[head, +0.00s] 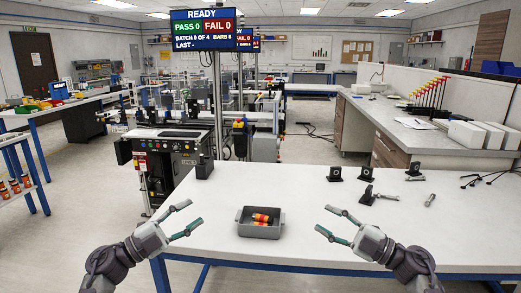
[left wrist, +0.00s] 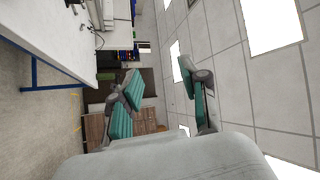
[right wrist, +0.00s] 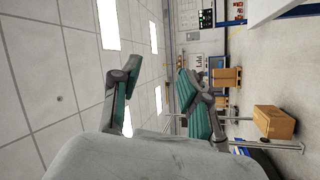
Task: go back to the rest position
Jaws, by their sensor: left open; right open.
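My left gripper (head: 188,219) is open and empty, raised at the front left of the white table (head: 300,205). Its two teal-padded fingers are spread apart in the left wrist view (left wrist: 170,95), with nothing between them. My right gripper (head: 325,222) is open and empty at the front right of the table. Its fingers are also spread with nothing between them in the right wrist view (right wrist: 155,95). Neither gripper touches anything that I can see.
Several black fixtures (head: 365,173) and small metal parts lie toward the back right. A display reading READY (head: 203,28) stands behind the table.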

